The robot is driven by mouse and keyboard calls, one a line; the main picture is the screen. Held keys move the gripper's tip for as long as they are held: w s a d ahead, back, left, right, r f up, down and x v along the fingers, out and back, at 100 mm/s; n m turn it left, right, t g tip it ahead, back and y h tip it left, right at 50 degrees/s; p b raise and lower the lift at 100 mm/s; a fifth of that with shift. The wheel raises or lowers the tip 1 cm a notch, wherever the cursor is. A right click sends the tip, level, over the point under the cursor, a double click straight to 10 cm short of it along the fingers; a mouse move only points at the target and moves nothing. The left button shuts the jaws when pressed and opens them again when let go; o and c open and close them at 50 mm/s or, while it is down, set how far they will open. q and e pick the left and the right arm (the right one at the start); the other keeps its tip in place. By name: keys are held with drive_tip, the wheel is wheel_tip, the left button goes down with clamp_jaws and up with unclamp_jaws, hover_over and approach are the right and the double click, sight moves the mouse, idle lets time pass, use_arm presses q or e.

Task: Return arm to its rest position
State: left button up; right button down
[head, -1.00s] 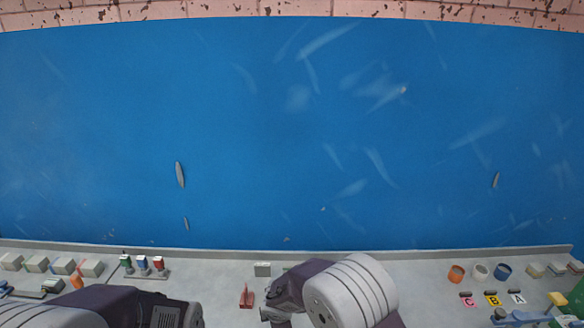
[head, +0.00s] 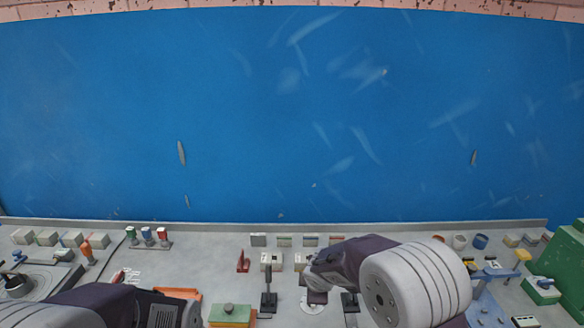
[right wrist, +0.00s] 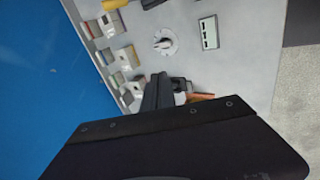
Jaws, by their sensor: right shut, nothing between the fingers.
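My right arm (head: 352,262) reaches over the panel (head: 205,262) from the right in the head view. Its fingers are hard to make out there. In the right wrist view my right gripper (right wrist: 160,88) is shut and empty, and a round white dial with a knob (right wrist: 165,42) shows beyond its tips. I cannot tell whether the tips touch the panel. My left arm (head: 100,305) lies across the lower left of the head view. Its fingers are not visible.
Red, blue and green toggles (head: 148,237) stand at the panel's back left. A red switch (head: 243,262), a black lever (head: 268,298) and a green block (head: 230,314) stand mid-panel. Coloured rings (head: 480,241) sit back right.

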drive_tip(key=s+d+f+m+g+h+b, duration=0.1)
drive_tip(key=s+d+f+m+b, duration=0.15)
drive_tip(key=s+d+m, duration=0.4)
drive_tip(key=s+d+f+m+g+b, duration=0.1)
drive_tip(key=s+d+f+m+b, duration=0.15)
drive_tip(key=s+d+m, duration=0.35)
drive_tip(key=s+f+m+g, duration=0.1)
drive_tip(key=s+m, duration=0.1)
drive_tip(key=s, duration=0.3)
drive_tip(key=s+m+g+y, duration=0.1)
drive_tip(key=s+m, duration=0.2)
drive_tip(key=s, duration=0.2)
drive_tip(key=shift+s+a+f+g, duration=0.15)
drive_tip(key=shift+a+f+g, duration=0.2)
drive_tip(key=shift+a+g, duration=0.1)
